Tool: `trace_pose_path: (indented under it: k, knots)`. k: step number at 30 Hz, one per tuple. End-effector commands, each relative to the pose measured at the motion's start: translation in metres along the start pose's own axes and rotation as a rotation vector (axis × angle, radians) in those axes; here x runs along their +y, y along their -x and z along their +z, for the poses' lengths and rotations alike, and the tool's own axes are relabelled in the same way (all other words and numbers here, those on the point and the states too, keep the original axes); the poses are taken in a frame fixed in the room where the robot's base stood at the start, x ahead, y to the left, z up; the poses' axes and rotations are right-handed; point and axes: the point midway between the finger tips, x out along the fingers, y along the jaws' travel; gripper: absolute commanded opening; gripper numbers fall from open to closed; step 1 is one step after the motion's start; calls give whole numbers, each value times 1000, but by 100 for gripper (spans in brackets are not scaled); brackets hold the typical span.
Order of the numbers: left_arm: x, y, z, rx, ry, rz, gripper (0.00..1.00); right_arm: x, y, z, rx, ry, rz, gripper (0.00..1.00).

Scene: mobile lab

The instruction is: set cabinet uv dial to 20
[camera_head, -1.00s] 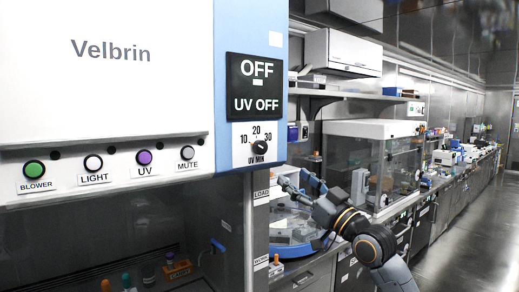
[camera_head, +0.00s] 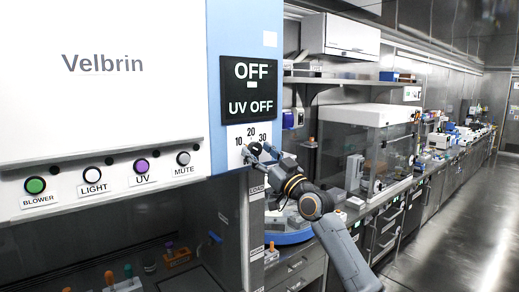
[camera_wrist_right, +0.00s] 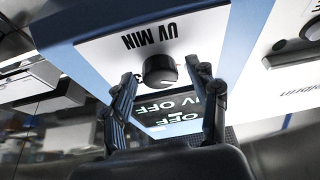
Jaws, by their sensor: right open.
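The cabinet's black UV dial (camera_head: 254,149) sits on a white plate marked 10, 20 and 30, at the lower right corner of the cabinet front. In the head view my right gripper (camera_head: 261,156) is at the dial and partly covers it. In the right wrist view the dial (camera_wrist_right: 160,70) shows between the two fingertips of my open right gripper (camera_wrist_right: 161,78), with a gap on each side. The dial's pointer is too small to read. The display (camera_head: 250,88) above reads OFF and UV OFF. My left gripper is out of view.
A row of buttons for blower (camera_head: 35,186), light, UV (camera_head: 142,166) and mute lies left of the dial. Behind my right arm is a bench with a clear-walled enclosure (camera_head: 362,150). The aisle floor (camera_head: 460,240) at right is clear.

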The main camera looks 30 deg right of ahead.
Motion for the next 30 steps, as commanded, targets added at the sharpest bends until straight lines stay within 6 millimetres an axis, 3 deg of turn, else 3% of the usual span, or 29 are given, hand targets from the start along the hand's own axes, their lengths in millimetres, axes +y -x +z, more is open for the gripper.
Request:
trace_pose_path:
  k: [6, 15, 23, 30]
  knots:
    - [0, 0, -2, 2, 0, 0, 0, 0, 0, 0, 0, 0, 0, 60]
    - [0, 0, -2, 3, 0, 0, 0, 0, 0, 0, 0, 0, 0, 5]
    - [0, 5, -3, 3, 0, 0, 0, 0, -1, -1, 0, -23, 9, 5]
    - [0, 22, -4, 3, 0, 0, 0, -2, -2, -3, 1, -134, 54, 5]
